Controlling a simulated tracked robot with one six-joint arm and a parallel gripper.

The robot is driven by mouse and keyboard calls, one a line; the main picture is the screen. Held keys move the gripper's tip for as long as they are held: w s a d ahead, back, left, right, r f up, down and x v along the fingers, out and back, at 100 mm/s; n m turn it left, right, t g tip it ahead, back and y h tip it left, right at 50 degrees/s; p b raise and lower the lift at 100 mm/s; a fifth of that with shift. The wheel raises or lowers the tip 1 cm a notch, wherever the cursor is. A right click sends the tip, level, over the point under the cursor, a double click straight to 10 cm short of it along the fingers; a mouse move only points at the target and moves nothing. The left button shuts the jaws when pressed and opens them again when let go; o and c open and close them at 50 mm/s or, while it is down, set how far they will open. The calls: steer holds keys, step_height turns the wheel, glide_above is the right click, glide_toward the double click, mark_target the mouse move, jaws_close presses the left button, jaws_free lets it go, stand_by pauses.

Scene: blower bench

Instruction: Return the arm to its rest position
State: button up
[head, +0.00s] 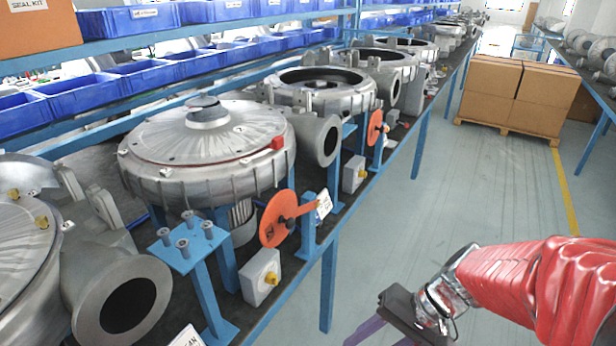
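My arm, in a red ribbed sleeve, comes in from the right edge of the head view. My gripper (378,335) hangs over the open floor at the bottom right, to the right of the bench and apart from it. Its dark body and purple-grey fingers point down and left. The fingers run to the bottom edge of the picture, so their tips are partly cut off. One finger shows at the left and a piece of another at its right, with a gap between them. I see nothing held in the visible part.
The bench (262,322) on the left carries several metal blower housings (205,150). An orange disc lever (280,218) and a grey box with a yellow knob (261,277) sit at its near edge. Cartons (520,90) stand on a pallet farther back. The grey floor (470,200) between is clear.

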steer(key=s+d+r+n+t+h, duration=0.1)
steer(key=d+r+n+t+h, duration=0.1)
steer(key=r, duration=0.4)
steer(key=s+d+r+n+t+h, duration=0.1)
steer(key=d+r+n+t+h, duration=0.1)
steer(key=r, duration=0.5)
steer(key=t+h, duration=0.1)
steer(key=h, duration=0.1)
steer(key=shift+s+r+t+h, duration=0.15)
steer(key=shift+r+t+h, duration=0.15)
steer(key=shift+t+h, duration=0.1)
steer(key=shift+c, duration=0.4)
stand_by(2.1)
